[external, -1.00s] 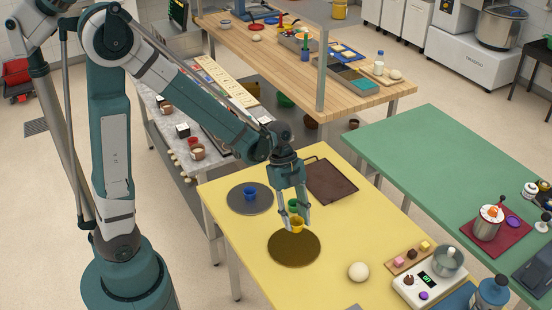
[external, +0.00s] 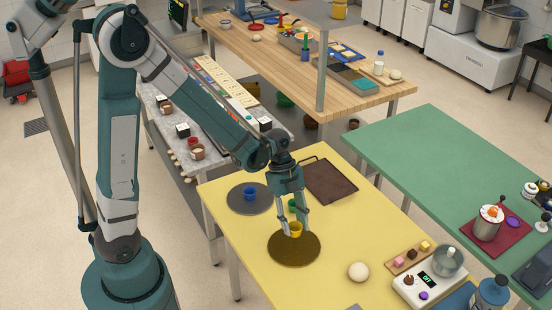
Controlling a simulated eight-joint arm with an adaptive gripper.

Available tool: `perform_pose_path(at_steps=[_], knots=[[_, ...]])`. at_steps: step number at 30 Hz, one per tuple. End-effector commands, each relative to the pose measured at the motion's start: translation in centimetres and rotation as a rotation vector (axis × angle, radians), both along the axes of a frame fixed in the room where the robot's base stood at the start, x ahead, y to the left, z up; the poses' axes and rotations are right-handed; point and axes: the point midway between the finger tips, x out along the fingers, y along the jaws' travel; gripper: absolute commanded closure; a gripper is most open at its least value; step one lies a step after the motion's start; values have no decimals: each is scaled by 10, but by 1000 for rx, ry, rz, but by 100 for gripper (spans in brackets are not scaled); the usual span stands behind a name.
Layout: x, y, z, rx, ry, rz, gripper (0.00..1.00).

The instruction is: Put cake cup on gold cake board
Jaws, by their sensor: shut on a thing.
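A small yellow cake cup (external: 296,230) is between the fingertips of my gripper (external: 295,228). My gripper is shut on it. The round, dark gold cake board (external: 293,253) lies flat on the yellow table, and the cup shows over its far edge. I cannot tell whether the cup's base touches the board. The fingers hide part of the cup.
A green cup (external: 292,204) shows between my gripper's fingers, farther back. A blue cup (external: 250,194) stands on a round grey board (external: 238,203) to the left. A brown tray (external: 330,180) lies behind. A pale dough ball (external: 358,271) and a scale (external: 427,285) are to the right.

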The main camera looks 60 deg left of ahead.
Motion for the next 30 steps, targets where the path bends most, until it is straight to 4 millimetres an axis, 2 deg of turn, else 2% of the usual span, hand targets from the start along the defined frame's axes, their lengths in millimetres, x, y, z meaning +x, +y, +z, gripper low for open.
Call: perform_pose_path(at_steps=[6,22,30], knots=[[0,0,-20,0,0,0,78],[0,0,-27,0,0,0,78],[0,0,-51,0,0,0,78]])
